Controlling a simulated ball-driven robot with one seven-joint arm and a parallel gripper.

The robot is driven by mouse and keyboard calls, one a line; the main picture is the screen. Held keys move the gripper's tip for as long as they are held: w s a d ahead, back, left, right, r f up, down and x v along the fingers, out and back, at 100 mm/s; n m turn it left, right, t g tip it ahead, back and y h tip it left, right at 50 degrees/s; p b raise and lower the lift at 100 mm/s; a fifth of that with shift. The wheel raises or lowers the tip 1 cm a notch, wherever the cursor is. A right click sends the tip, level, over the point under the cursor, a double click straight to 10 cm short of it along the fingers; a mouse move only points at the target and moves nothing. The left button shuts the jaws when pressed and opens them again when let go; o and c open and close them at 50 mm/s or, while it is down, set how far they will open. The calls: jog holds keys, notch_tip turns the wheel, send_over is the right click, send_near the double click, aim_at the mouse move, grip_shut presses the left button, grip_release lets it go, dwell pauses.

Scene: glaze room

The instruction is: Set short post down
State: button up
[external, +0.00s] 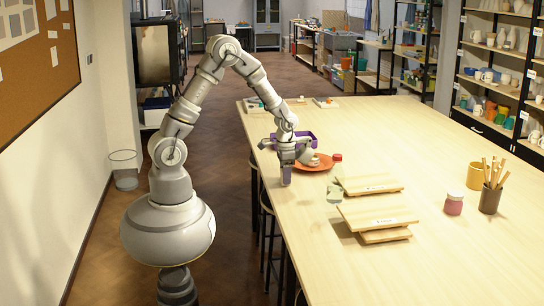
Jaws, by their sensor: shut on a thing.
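The short post (286,174) is a small purple-grey upright block near the left edge of the long wooden table. My gripper (287,160) is above it, pointing down, and is shut on its upper part. The post's lower end is at or just above the tabletop; I cannot tell whether it touches. The fingertips are small and partly merge with the post in this view.
An orange plate (325,166) with a pale item lies just right of my gripper, near a red-capped bottle (337,157). A purple tray (305,136) is behind. The front-left tabletop is clear.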

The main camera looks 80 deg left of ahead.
jog(key=o, duration=1.1)
jog(key=shift+f, duration=0.1)
notch_tip(320, 180, up, 12)
jog(key=p, duration=0.4)
jog(key=w+d+r+t, duration=0.2)
jog(key=w+r+t, duration=0.1)
jog(key=r, duration=0.7)
jog(key=w+d+r+t+y, duration=0.1)
jog(key=w+r+t, duration=0.2)
jog(key=r, duration=0.7)
jog(key=w+d+r+t, duration=0.2)
jog(key=r+t, duration=0.1)
jog(key=r, duration=0.7)
jog(key=s+d+r+t, duration=0.1)
jog(key=s+r+t, duration=0.1)
jog(key=r, duration=0.6)
jog(key=s+d+r+t, duration=0.2)
jog(key=s+r, duration=0.1)
jog(key=r, duration=0.5)
jog(key=s+d+r+t+h, duration=0.1)
jog(key=s+r+t, duration=0.1)
jog(key=r, duration=0.6)
jog(key=shift+s+d+r, duration=0.25)
jog(key=shift+s+r, duration=0.05)
jog(key=shift+s, duration=0.2)
